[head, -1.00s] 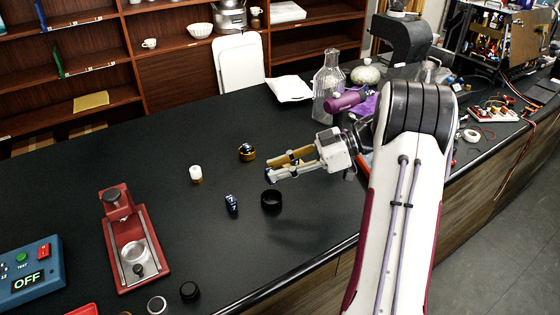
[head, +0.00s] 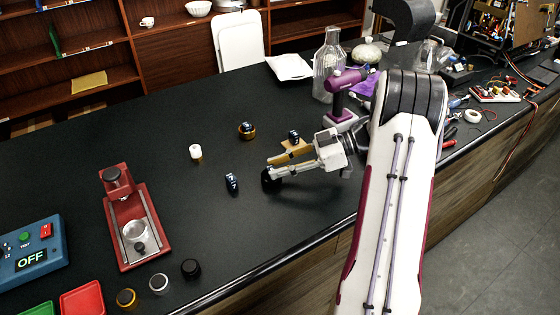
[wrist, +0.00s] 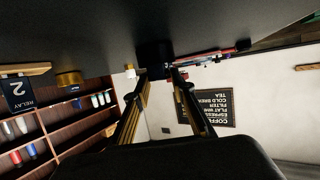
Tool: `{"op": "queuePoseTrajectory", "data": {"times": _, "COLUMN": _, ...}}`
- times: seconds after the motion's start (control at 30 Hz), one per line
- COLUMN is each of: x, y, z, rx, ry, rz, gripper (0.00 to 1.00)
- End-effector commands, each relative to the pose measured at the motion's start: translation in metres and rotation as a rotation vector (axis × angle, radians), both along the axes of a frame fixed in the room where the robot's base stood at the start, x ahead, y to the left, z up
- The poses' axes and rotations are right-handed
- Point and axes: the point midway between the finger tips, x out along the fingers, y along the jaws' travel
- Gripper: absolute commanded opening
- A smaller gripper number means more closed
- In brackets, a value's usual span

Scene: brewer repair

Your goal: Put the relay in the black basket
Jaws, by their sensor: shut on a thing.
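The black basket (head: 267,178) is a small dark round cup on the dark counter. My gripper (head: 274,170) has its fingertips at its rim; in the wrist view (wrist: 155,75) they are shut on a black shape (wrist: 152,54) that looks like the basket. The inside is hidden. A dark blue relay with a white mark (head: 232,183) lies left of the basket. A similar dark piece (head: 247,126) sits in a gold basket (head: 247,135).
A small white cylinder (head: 196,152) stands left of the gold basket. A red press stand (head: 135,225), a blue OFF box (head: 30,250) and loose rings with a black collar (head: 190,268) are at front left. A glass bottle (head: 328,70) and purple tool (head: 343,85) stand behind my arm.

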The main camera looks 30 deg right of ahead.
Motion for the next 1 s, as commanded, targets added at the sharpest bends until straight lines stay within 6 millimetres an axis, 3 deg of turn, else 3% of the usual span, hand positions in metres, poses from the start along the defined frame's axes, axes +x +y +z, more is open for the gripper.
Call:
{"op": "queuePoseTrajectory", "data": {"times": 0.43, "x": -0.0001, "y": 0.0002, "z": -0.0038, "rx": 0.000, "ry": 0.001, "rz": 0.000, "gripper": 0.06}}
{"op": "queuePoseTrajectory", "data": {"times": 0.47, "x": -0.0001, "y": 0.0002, "z": -0.0039, "rx": 0.000, "ry": 0.001, "rz": 0.000, "gripper": 0.29}}
{"op": "queuePoseTrajectory", "data": {"times": 0.53, "x": -0.0001, "y": 0.0002, "z": -0.0039, "rx": 0.000, "ry": 0.001, "rz": 0.000, "gripper": 0.44}}
{"op": "queuePoseTrajectory", "data": {"times": 1.0, "x": -0.0001, "y": 0.0001, "z": -0.0036, "rx": 0.000, "ry": 0.001, "rz": 0.000, "gripper": 0.44}}
